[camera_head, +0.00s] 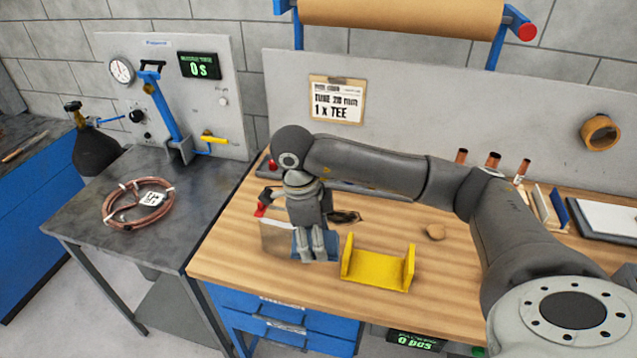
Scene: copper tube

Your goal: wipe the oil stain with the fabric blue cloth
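The blue cloth (299,245) lies near the front left of the wooden workbench (225,262). My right gripper (318,256) points down over the cloth, its fingers close together and covering part of it. I cannot tell whether the fingers grip the cloth or only stand over it. A dark patch (346,217) just right of the gripper, behind the cloth, may be the oil stain; it is too small to be sure. My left gripper is not in view.
A yellow bracket (377,268) stands close to the right of the cloth. A small round tan piece (435,232) lies farther right. Copper tubes (493,160) stand at the back. A coil of copper tube (138,204) lies on the grey table at left.

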